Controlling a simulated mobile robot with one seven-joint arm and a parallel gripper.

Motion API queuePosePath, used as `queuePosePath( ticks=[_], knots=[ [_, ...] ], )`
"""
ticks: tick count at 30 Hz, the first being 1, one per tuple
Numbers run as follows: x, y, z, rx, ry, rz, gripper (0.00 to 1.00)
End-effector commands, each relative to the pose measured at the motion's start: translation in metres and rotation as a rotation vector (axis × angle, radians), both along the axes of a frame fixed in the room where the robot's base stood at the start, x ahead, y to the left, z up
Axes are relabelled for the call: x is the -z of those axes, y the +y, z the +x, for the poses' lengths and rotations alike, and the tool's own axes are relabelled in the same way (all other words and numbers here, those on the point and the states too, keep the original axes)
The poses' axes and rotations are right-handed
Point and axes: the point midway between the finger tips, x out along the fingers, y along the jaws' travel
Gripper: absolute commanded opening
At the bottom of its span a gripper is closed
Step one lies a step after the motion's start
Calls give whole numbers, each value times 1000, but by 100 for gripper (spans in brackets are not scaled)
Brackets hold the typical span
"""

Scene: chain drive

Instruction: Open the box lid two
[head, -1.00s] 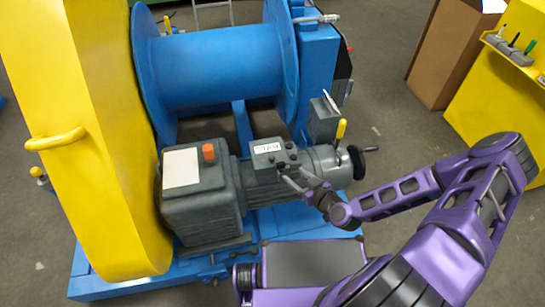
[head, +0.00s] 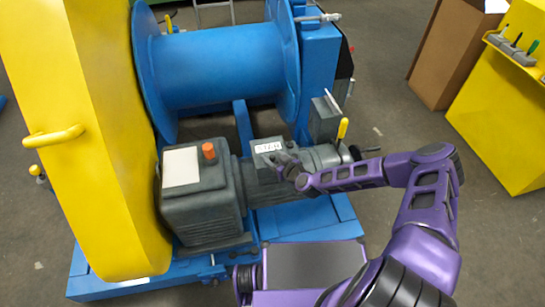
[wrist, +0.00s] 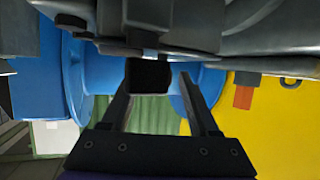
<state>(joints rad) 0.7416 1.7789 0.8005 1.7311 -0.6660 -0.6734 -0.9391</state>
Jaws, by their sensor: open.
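A grey motor (head: 200,205) stands on the blue frame. A small grey box with a white label (head: 268,147) sits on top of its right-hand housing; which part is lid two I cannot tell. My gripper (head: 281,166) is at the right front side of this box, partly blending with it. In the wrist view my gripper (wrist: 163,100) is open, its two dark fingers apart. A dark block (wrist: 148,76) shows between the fingers; I cannot tell whether they touch it. Dark housing fills the top of that view.
A tall yellow guard (head: 110,140) stands left, and a blue drum (head: 222,68) behind the motor. A yellow-handled lever (head: 342,130) rises right of the box. A cardboard box (head: 450,55) and yellow cabinet (head: 505,120) stand right, with bare floor before them.

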Motion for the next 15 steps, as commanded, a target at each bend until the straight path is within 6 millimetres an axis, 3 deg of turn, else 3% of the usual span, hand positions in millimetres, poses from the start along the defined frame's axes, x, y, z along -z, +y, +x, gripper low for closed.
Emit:
queuePosePath(
  ticks=[8,15],
  knots=[
    [0,1,1,0,0,0,61],
    [0,1,1,0,0,0,18]
  ],
)
